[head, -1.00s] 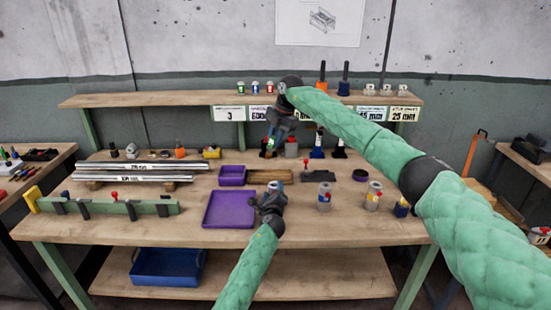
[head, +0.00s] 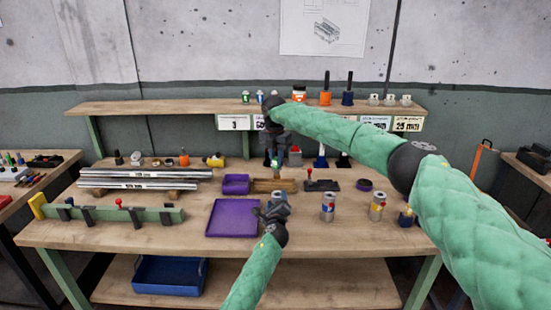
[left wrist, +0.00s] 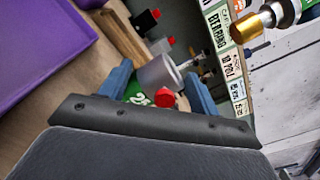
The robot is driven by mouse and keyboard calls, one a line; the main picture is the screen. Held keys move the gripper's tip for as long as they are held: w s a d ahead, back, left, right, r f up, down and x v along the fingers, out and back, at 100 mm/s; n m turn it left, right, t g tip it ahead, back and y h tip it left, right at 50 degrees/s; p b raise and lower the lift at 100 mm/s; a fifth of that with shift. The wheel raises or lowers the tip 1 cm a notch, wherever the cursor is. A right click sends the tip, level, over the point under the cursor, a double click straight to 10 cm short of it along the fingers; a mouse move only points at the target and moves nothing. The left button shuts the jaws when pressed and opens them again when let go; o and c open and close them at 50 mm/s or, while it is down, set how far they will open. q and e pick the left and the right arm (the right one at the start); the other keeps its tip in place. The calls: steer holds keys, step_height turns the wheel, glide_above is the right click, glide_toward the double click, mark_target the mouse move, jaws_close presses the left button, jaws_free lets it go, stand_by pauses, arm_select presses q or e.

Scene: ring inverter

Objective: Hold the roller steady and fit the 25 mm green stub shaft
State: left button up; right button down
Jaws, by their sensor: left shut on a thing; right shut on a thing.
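The grey roller (head: 281,197) stands near the middle of the bench. My left gripper (head: 270,209) is shut on it from the front. In the left wrist view the roller (left wrist: 158,74) sits between the blue fingers (left wrist: 160,88), with a green label and a red round piece showing near its lower end. My right gripper (head: 275,149) is above and behind the roller, pointing down, shut on the green stub shaft (head: 274,163). The shaft (left wrist: 262,22) shows apart from the roller at the upper right of the left wrist view, with a brass tip and green band.
A purple tray (head: 232,218) lies left of the roller, with a small purple bin (head: 236,184) behind it. Cans (head: 328,206) stand to the right. A wooden block (head: 275,185) and a dark red-knobbed fixture (head: 322,185) are behind. Bare bench lies in front.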

mark_target(278, 176)
steer(key=shift+d+f, duration=0.1)
steer(key=shift+f, duration=2.8)
steer(key=shift+d+f, duration=0.15)
steer(key=shift+f, duration=1.95)
steer(key=shift+r, duration=0.15)
steer(key=shift+r, duration=1.45)
steer(key=shift+f, duration=0.4)
stand_by(1.0)
